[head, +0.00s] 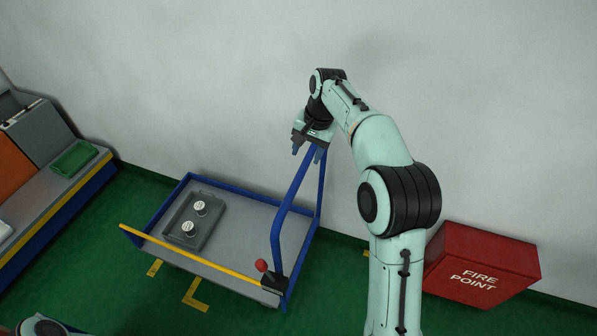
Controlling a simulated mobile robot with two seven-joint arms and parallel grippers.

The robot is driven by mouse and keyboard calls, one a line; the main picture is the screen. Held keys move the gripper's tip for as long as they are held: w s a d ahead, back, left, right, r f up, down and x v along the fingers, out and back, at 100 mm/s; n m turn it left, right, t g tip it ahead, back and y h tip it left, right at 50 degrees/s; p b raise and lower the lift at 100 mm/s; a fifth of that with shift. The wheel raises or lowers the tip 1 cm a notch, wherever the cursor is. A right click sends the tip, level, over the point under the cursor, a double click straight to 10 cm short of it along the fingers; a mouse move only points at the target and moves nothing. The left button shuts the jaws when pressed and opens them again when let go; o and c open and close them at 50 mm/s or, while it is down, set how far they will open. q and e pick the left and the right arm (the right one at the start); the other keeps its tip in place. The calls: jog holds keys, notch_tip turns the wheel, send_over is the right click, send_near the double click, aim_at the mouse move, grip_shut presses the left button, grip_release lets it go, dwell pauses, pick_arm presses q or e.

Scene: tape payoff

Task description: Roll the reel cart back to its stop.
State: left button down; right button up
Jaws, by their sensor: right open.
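The reel cart (255,219) is a grey platform with a blue frame, a yellow bar along its near edge and a tall blue push handle (292,195) at its right end. A grey tray (206,235) with two white-topped reels (189,228) lies on it. A red-knobbed lever (262,266) sits at the cart's near right corner. My right gripper (308,150) is open at the top of the handle; I cannot tell whether the bar is between its fingers. My left gripper is not in view; only a bit of my left arm shows at the bottom left.
Yellow corner marks (195,294) are on the green floor in front of the cart. A red fire point box (482,264) stands by the wall to the right. A workbench (50,190) with a green tray (75,158) is at the left. The wall is close behind the cart.

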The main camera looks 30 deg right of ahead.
aim_at(299, 176)
jog(key=f, duration=0.3)
jog(key=w+f, duration=0.1)
jog(key=f, duration=0.3)
jog(key=a+f+b, duration=0.1)
jog(key=f, duration=0.2)
jog(key=shift+w+a+f, duration=0.1)
jog(key=shift+w+f, duration=0.15)
jog(key=shift+w, duration=0.1)
grip_shut()
